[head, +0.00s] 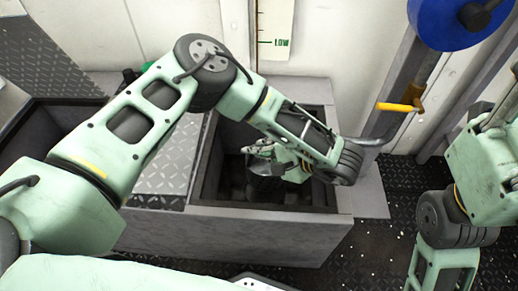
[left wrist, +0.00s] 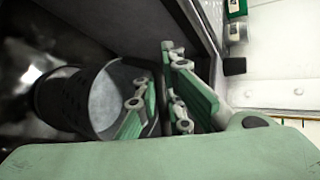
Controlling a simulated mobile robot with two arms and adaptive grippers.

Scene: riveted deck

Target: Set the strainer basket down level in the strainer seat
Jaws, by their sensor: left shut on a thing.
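My left gripper (head: 281,156) reaches down into an open grey box and is shut on the strainer basket (head: 263,166), a dark round piece mostly hidden under the fingers and wrist. In the left wrist view the basket (left wrist: 62,98) is a dark cylinder with small holes in its wall and a paler open end. There my left gripper (left wrist: 158,100) is at the basket's rim side; the exact grip point is hidden. The strainer seat cannot be made out clearly in the dark box interior. My right arm shows at the right edge, but its fingers cannot be seen.
The grey box (head: 245,222) has raised walls around the gripper. A tread-plate cover (head: 175,158) lies to its left, with another open bay beyond. A pipe with a yellow handle (head: 398,107) and a blue wheel (head: 445,22) stand to the right.

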